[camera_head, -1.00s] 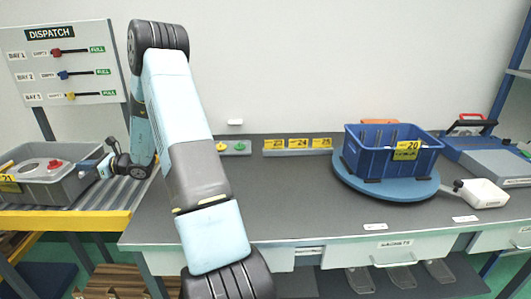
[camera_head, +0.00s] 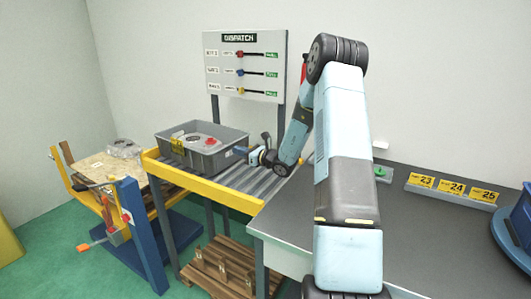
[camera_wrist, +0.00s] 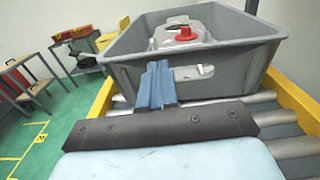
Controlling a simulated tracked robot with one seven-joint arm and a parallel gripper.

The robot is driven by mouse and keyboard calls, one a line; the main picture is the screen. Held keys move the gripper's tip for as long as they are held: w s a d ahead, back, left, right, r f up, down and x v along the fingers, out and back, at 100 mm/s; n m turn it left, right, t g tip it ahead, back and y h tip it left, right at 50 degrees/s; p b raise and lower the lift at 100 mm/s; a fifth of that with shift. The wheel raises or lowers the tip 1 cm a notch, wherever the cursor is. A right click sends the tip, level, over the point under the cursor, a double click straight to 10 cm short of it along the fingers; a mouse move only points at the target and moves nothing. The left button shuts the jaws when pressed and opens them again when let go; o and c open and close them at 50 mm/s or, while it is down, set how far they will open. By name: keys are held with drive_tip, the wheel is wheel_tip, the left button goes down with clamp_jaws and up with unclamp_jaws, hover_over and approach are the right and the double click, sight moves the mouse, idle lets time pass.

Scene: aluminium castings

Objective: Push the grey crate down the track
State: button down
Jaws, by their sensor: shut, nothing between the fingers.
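The grey crate (camera_head: 203,150) sits on the roller track (camera_head: 228,186) with yellow side rails, toward its left end. It holds a pale casting with a red knob and has a yellow label on its front side. My gripper (camera_head: 240,151) is at the crate's right end. In the wrist view my gripper (camera_wrist: 152,80) is shut, its blue fingers against or very close to the near end wall of the crate (camera_wrist: 215,75), left of a small slotted plate. Whether they touch cannot be told for certain.
A grey workbench (camera_head: 310,215) adjoins the track on the right, with number plates (camera_head: 450,188) at its back. A dispatch board (camera_head: 245,65) stands behind the track. A wooden-topped stand with a blue post (camera_head: 140,232) is at the left. A wooden pallet (camera_head: 222,268) lies below.

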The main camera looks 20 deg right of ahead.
drive_tip(key=v, duration=1)
drive_tip(key=c, duration=1.8)
unclamp_jaws()
drive_tip(key=shift+w+d, duration=0.1)
